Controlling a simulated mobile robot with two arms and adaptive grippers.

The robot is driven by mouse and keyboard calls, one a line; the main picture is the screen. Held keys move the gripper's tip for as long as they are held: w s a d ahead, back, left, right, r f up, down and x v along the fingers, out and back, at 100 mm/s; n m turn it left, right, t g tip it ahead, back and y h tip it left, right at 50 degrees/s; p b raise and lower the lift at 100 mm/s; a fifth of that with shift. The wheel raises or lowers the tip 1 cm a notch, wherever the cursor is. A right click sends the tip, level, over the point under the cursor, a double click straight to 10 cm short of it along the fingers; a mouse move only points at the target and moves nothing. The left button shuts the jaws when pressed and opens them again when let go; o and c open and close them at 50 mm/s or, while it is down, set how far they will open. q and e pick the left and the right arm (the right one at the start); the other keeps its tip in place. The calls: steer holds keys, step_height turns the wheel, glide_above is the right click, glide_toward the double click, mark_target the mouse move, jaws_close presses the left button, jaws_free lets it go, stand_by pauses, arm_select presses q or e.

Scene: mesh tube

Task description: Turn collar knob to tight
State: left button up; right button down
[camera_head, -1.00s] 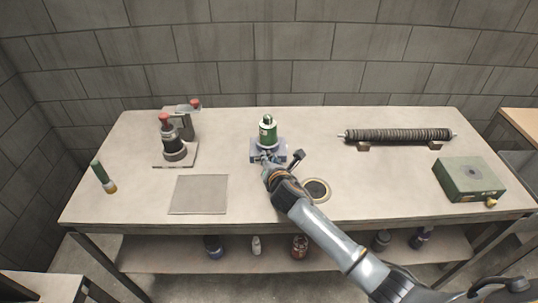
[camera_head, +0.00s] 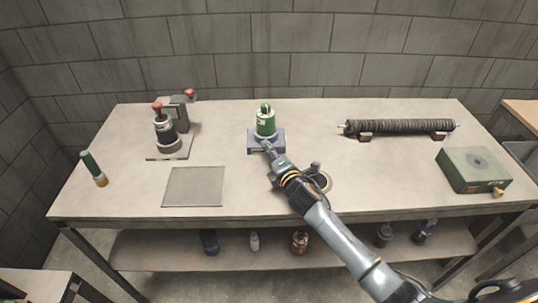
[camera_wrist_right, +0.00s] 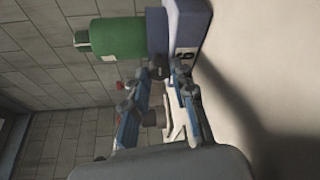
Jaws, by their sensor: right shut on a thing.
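In the right wrist view the green cylinder (camera_wrist_right: 118,38) and the base (camera_wrist_right: 188,28) lie sideways. My right gripper (camera_head: 267,147) is at the front face of the base. In the right wrist view its fingers (camera_wrist_right: 165,78) are shut around a small dark knob (camera_wrist_right: 157,72) at the collar between cylinder and base. The fingers hide much of the knob, so its setting cannot be read. My left gripper is not in view.
A red-topped device (camera_head: 165,132) and a flat grey plate (camera_head: 195,187) are to the left, with a green tube (camera_head: 92,165) farther left. A dark ribbed rod (camera_head: 400,127) and a green box (camera_head: 473,168) are to the right.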

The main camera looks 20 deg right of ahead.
steer(key=shift+m, duration=0.3)
stand_by(0.4)
steer(key=c, duration=1.1)
jaws_free()
steer(key=shift+s, duration=0.1)
steer(key=s, duration=0.4)
steer(key=s+d, duration=0.1)
steer(key=s, duration=0.2)
steer(key=s+r, duration=0.1)
steer(key=s, duration=0.3)
steer(key=shift+s+d, duration=0.15)
steer(key=shift+s, duration=0.2)
